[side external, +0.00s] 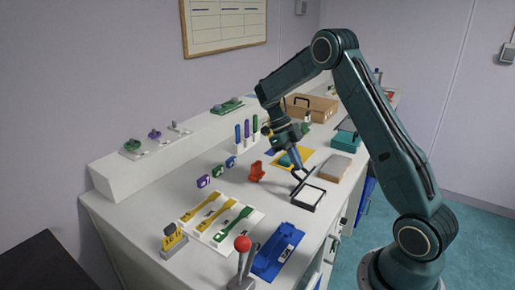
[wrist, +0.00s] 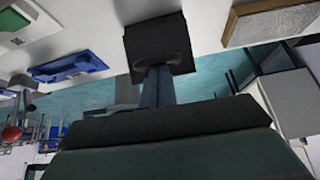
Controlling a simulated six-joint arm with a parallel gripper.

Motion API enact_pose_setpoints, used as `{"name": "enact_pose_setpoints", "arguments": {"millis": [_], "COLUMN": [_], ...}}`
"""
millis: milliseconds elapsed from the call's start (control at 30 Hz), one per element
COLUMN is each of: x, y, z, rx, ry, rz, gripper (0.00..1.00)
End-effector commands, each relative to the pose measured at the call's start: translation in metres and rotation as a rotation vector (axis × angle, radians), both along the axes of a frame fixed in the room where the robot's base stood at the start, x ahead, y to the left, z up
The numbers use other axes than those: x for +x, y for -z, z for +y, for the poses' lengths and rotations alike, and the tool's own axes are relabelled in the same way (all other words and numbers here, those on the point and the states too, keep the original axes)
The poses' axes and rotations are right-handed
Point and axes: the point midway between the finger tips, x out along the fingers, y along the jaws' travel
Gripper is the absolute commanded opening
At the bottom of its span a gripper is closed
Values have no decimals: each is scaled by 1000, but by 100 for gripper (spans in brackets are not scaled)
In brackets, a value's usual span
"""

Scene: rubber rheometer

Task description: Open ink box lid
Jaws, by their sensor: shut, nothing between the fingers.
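The ink box (side external: 306,198) is a small black box with a white inside, near the front edge of the bench. Its dark lid (side external: 304,180) appears raised and tilted at the back of the box, so the white inside shows. My gripper (side external: 299,172) is shut and empty, pointing down at the raised lid. Whether it touches the lid is hard to tell. In the wrist view, a dark square panel (wrist: 158,42), likely the lid, lies just beyond my shut fingers (wrist: 156,88). The fingers overlap its lower edge there.
A tan block (side external: 334,168) and a teal box (side external: 345,140) stand right of the ink box. A blue tray (side external: 272,262) and a red-knobbed lever (side external: 242,245) are at the front. A red holder (side external: 257,171) stands to the left. Some bare bench lies between.

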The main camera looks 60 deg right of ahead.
Motion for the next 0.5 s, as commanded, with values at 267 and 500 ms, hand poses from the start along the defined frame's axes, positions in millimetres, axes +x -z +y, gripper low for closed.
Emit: {"name": "enact_pose_setpoints", "arguments": {"millis": [267, 500], "x": [16, 33], "y": [4, 11], "z": [0, 0], "rx": [-1, 0], "ry": [-1, -2], "rz": [-1, -1], "gripper": [0, 0]}}
